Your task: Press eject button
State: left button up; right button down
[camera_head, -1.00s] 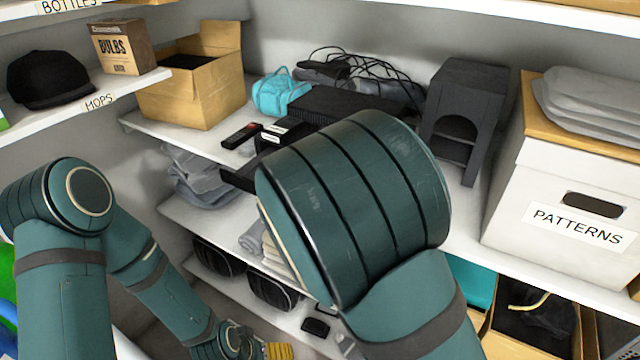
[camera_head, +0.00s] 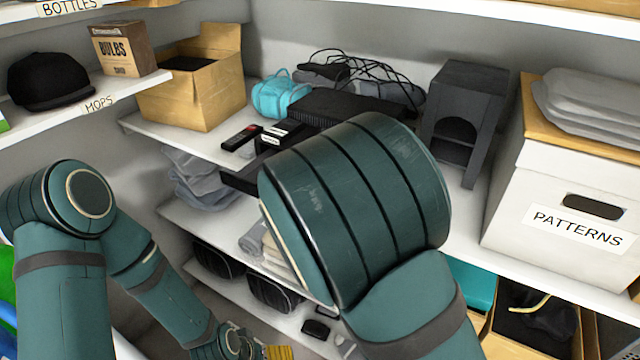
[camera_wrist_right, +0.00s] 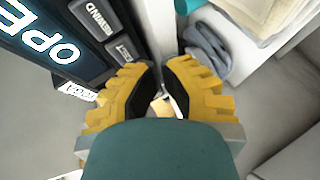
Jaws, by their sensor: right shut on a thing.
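A dark device (camera_wrist_right: 55,38) with a lit display reading "OPE" fills the left of the right wrist view. Beside the display are a button marked "REWIND" (camera_wrist_right: 93,20) and a second button (camera_wrist_right: 123,50) whose lettering is too small to read surely. My right gripper (camera_wrist_right: 164,66) has its yellow fingers close together, just right of the second button and apart from it in the picture. What is between the fingers is unclear. In the head view my right arm hides this gripper. My left gripper (camera_head: 262,351) is low at the bottom edge, its fingers partly cut off.
The middle shelf holds a remote (camera_head: 242,137), a teal bag (camera_head: 280,95), a black box (camera_head: 345,104), cables and a dark arched stand (camera_head: 465,105). A "PATTERNS" box (camera_head: 555,185) stands at right, a cardboard box (camera_head: 195,90) at left. Folded cloth (camera_wrist_right: 207,48) lies near the right gripper.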

dwell(0.6)
jog(key=shift+w+d, duration=0.25)
jog(key=shift+w, duration=0.1)
jog(key=shift+w+d+r, duration=0.35)
jog(key=shift+w+d, duration=0.1)
dwell(1.4)
jog(key=shift+p, duration=0.3)
jog(key=shift+s+a+f, duration=0.2)
jog(key=shift+s+f, duration=0.05)
jog(key=shift+s, duration=0.1)
